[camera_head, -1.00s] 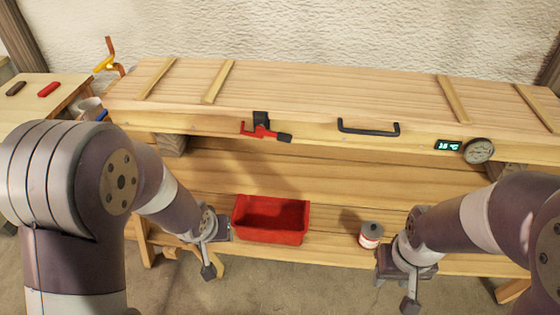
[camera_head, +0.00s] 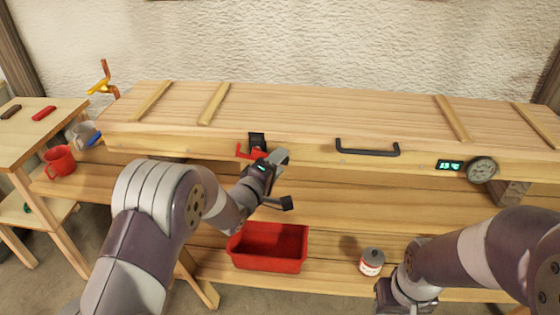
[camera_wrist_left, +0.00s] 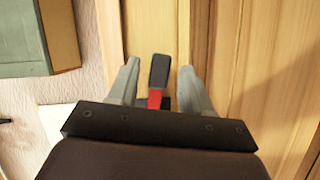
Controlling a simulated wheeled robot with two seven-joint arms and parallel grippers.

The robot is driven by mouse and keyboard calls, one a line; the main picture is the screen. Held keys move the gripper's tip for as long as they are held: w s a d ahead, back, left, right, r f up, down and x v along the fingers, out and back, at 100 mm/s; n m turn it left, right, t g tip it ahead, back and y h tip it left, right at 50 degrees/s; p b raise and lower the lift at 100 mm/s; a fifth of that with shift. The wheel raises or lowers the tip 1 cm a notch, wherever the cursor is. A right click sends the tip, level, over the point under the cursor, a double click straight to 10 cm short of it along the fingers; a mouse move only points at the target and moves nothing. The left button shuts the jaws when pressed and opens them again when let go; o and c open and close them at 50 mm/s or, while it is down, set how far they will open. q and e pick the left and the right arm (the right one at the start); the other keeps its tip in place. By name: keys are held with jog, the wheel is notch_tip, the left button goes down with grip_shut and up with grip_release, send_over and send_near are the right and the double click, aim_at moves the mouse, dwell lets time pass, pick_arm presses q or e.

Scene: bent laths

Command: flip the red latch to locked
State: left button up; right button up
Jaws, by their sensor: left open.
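The red latch (camera_head: 250,154) is on the front edge of the wooden chest's lid, below a black catch (camera_head: 257,139). My left gripper (camera_head: 284,180) is at the latch and covers its right part in the head view. In the left wrist view the latch's black grip (camera_wrist_left: 160,70) and a bit of its red arm (camera_wrist_left: 154,98) show between the two fingers of the left gripper (camera_wrist_left: 160,68). The fingers are open, with gaps on both sides of the grip. My right arm is at the lower right; its gripper is mostly cut off by the frame's bottom edge.
A black handle (camera_head: 367,150), a green display (camera_head: 449,165) and a round dial (camera_head: 481,170) are on the lid's front, right of the latch. A red bin (camera_head: 268,248) and a can (camera_head: 372,262) stand below. A red mug (camera_head: 59,161) is at the left.

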pick_arm(q)
jog(key=shift+x, duration=0.75)
grip_shut()
